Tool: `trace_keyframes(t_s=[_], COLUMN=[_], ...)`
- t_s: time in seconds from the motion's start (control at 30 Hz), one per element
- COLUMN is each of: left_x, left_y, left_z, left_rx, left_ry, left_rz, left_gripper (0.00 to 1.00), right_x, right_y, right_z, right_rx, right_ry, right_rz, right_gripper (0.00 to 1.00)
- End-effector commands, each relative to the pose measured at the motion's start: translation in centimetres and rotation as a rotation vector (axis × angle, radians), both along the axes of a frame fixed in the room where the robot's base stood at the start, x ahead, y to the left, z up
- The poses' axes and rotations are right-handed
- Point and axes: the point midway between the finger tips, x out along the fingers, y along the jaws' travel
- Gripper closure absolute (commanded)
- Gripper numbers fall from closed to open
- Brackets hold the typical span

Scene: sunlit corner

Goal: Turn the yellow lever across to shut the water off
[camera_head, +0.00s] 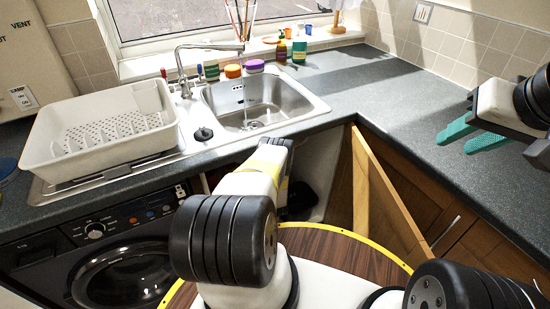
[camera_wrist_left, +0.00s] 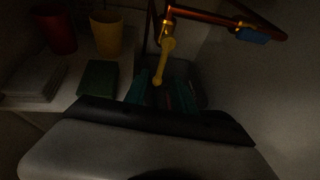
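The yellow lever (camera_wrist_left: 161,64) hangs down, slightly slanted, from a copper pipe (camera_wrist_left: 205,17) in the dark cupboard, in the left wrist view. My left gripper (camera_wrist_left: 162,92) has teal fingers spread apart, with the lever's lower end showing between them. I cannot tell whether either finger touches it. In the head view my left arm reaches into the open cupboard under the sink, and its fingers are hidden there. My right gripper (camera_head: 454,146) is open and empty above the right worktop. A thin stream of water runs from the tap (camera_head: 210,46) into the sink (camera_head: 281,99).
Inside the cupboard, a blue handle (camera_wrist_left: 252,36) sits on the pipe at right. A red cup (camera_wrist_left: 55,30) and a yellow cup (camera_wrist_left: 106,34) stand at left. The open wooden cupboard door (camera_head: 385,190) stands right of my left arm. A white dish rack (camera_head: 100,130) is beside the sink.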

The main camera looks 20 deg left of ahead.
Motion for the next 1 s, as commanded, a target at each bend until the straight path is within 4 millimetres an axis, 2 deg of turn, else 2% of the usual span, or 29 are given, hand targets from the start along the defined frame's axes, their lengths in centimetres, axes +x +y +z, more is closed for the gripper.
trace_keyframes(t_s=[0.2, 0.4, 0.87, 1.0], left_x=[2.3, 3.6, 4.1, 4.1], left_y=[2.0, 2.9, 3.3, 3.3], left_z=[-1.2, -1.9, -2.1, -2.1], left_rx=[0.000, 0.000, 0.000, 0.000], left_ry=[-0.003, -0.001, 0.000, 0.000], left_rz=[0.003, 0.003, 0.002, 0.001], left_gripper=[0.69, 0.69, 0.69, 0.96], right_x=[0.0, 0.0, 0.0, 0.0], right_y=[0.0, 0.0, 0.0, 0.0], right_z=[0.0, 0.0, 0.0, 0.0], right_rx=[0.000, 0.000, 0.000, 0.000], right_ry=[0.000, 0.000, 0.001, 0.000], right_rz=[0.000, 0.000, 0.000, 0.000], right_gripper=[0.64, 0.64, 0.64, 0.64])
